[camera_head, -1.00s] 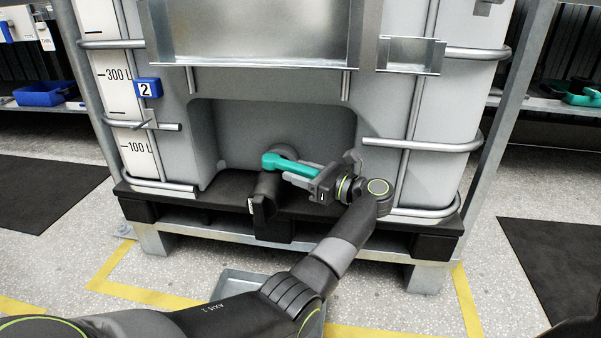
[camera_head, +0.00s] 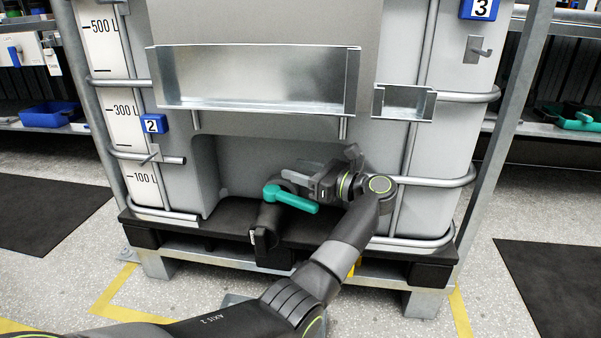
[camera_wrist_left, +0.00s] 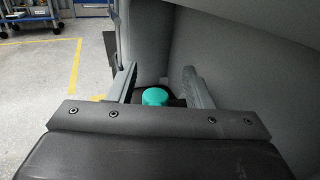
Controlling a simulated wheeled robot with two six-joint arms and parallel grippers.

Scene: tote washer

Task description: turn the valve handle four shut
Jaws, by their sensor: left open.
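The teal valve handle (camera_head: 291,198) sits on the dark outlet valve (camera_head: 267,232) in the low recess of the grey tank. It points right and slightly toward me. No number four shows on it. My left gripper (camera_head: 299,172) is open and empty, just above and behind the handle, and appears apart from it. In the left wrist view the rounded teal handle end (camera_wrist_left: 155,96) shows low between the two spread fingers (camera_wrist_left: 158,74); its depth relative to them is hard to tell. My right gripper is not in view.
A metal tray (camera_head: 255,102) and a smaller metal holder (camera_head: 404,115) jut from the tank above the recess. Tube bars (camera_head: 440,181) run along the tank sides. A black pallet (camera_head: 215,232) lies under the valve. Blue plates 2 (camera_head: 154,123) and 3 (camera_head: 480,9) mark the tank.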

